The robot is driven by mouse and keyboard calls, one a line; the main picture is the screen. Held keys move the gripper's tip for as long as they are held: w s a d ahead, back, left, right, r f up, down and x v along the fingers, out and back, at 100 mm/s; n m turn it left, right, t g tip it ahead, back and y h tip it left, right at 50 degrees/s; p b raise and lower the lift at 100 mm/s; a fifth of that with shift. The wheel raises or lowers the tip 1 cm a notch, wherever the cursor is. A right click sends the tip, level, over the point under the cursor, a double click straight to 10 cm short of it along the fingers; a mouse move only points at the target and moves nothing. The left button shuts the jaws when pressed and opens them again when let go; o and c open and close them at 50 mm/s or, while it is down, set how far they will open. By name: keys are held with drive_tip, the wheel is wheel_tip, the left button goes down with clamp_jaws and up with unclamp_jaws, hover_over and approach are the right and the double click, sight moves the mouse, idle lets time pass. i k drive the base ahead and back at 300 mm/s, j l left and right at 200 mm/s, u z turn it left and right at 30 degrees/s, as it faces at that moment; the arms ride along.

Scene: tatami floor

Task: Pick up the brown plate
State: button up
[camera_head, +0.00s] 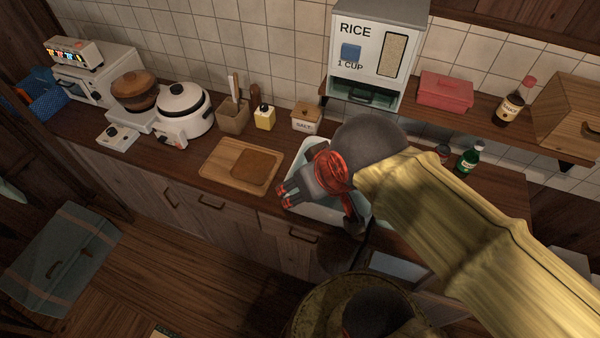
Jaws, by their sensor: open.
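The brown plate (256,167) looks like a flat, dark brown, rounded square. It lies on the right part of a lighter wooden board (216,168) on the counter. My gripper (282,195) is open and empty, with red and grey parts. It points left, to the right of and nearer the camera than the plate, over the left edge of the sink. It appears apart from the plate; its height over the counter is hard to tell. The plate is not covered by the gripper.
My arm hides much of the pale sink (301,160). Behind the board stand a utensil holder (232,120), a yellow container (264,118) and a salt box (306,117). A white rice cooker (184,110) is at left. The rice dispenser (376,50) is above the sink.

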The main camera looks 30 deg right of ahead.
sight(253, 166)
drive_tip(key=l+z, duration=0.1)
drive_tip(key=z, duration=0.25)
drive_tip(key=l+z, duration=0.1)
drive_tip(key=z, duration=0.25)
drive_tip(key=j+z, duration=0.15)
drive_tip(key=z, duration=0.3)
drive_tip(key=j+z, duration=0.2)
drive_tip(key=z, duration=0.25)
drive_tip(key=j+z, duration=0.2)
drive_tip(key=z, duration=0.25)
drive_tip(key=j+z, duration=0.2)
drive_tip(key=z, duration=0.25)
drive_tip(key=k+j+z, duration=0.2)
drive_tip(key=j, duration=0.4)
drive_tip(key=k+j+z, duration=0.25)
drive_tip(key=j, duration=0.35)
drive_tip(key=k+j+z, duration=0.2)
drive_tip(key=k+j, duration=0.25)
drive_tip(key=k+j+z, duration=0.25)
drive_tip(key=j, duration=0.3)
drive_tip(key=k+j, duration=0.4)
drive_tip(key=k+l+u, duration=0.05)
drive_tip(key=k, duration=0.05)
